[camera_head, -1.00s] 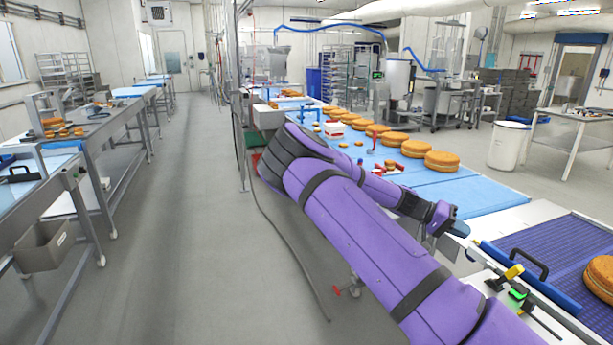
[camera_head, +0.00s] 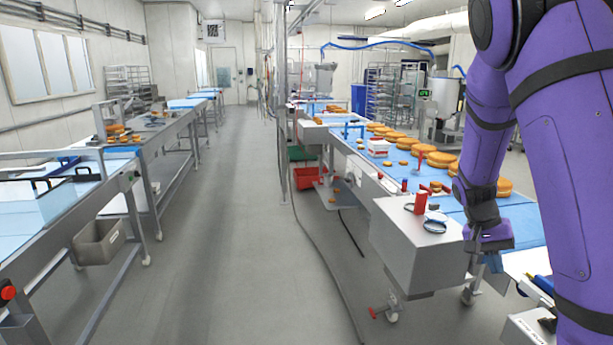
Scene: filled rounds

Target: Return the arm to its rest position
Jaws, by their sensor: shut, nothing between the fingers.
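My purple arm fills the right side of the view, with its upper part close to the camera and its forearm hanging down. My gripper (camera_head: 488,262) is at the lower end of the arm, pointing down. It is small and partly dark in the picture, and it looks shut and empty. It hangs beside the right end of a grey metal box (camera_head: 415,245) on the near side of the conveyor line. The arm hides part of the belt and the room behind it.
The blue conveyor belt (camera_head: 456,206) carries several orange-brown cakes (camera_head: 441,160). A red and black switch part (camera_head: 420,203) stands on the grey box. A steel worktable (camera_head: 165,130) and a grey bin (camera_head: 99,241) are on the left. The floor aisle (camera_head: 225,225) between is clear.

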